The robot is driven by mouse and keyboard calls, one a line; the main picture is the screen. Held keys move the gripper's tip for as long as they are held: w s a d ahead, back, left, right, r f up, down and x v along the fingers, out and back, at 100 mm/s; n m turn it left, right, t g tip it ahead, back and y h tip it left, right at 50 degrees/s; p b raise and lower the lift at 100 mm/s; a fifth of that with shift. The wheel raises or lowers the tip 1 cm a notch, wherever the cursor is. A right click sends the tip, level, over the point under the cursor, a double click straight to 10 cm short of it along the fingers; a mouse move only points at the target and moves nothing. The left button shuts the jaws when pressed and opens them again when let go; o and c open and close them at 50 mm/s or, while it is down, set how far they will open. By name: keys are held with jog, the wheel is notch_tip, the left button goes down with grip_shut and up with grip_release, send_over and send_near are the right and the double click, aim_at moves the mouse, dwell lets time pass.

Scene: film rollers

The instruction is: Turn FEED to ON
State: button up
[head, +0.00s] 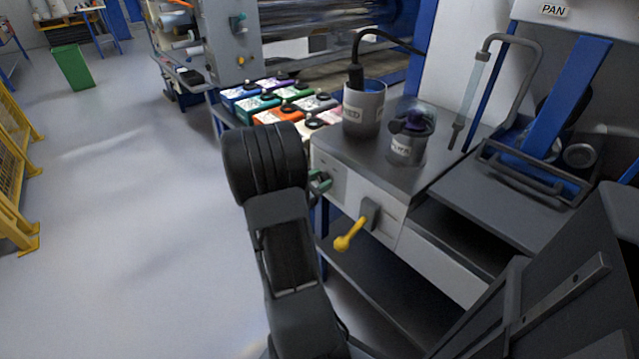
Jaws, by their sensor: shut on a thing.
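The grey cabinet (336,188) has two controls on its pale front in the head view. A green handle (320,182) is on the left, partly covered by my arm. A yellow lever (350,236) on a grey mount is on the right, slanting down to the left. I cannot read a FEED or ON mark near either control. My arm rises from the bottom of the picture, and its thick dark joint stands just left of the green handle. My gripper is hidden behind the arm, so its hold and its distance from the handle do not show.
A grey pot (363,112) with a black cable and a smaller grey cup (402,150) stand on the cabinet top. Several coloured containers (268,116) sit behind. A dark tray (520,170) lies right. Floor on the left is clear up to the yellow barrier (12,170).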

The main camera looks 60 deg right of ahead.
jog(key=m+b, duration=0.3)
jog(key=shift+f+b, duration=0.3)
jog(key=m+b, duration=0.6)
jog(key=b, duration=0.1)
jog(key=shift+s+m+b, duration=0.1)
jog(key=shift+m+b, duration=0.2)
jog(key=shift+b, duration=0.1)
jog(key=shift+r+m+b, duration=0.1)
jog(key=shift+m+b, duration=0.5)
jog(key=shift+b, duration=0.1)
jog(key=shift+r, duration=0.1)
jog(key=o, duration=0.9)
jog(key=shift+a, duration=0.1)
jog(key=p+v, duration=0.3)
jog(key=v, duration=1)
jog(key=shift+a, duration=0.3)
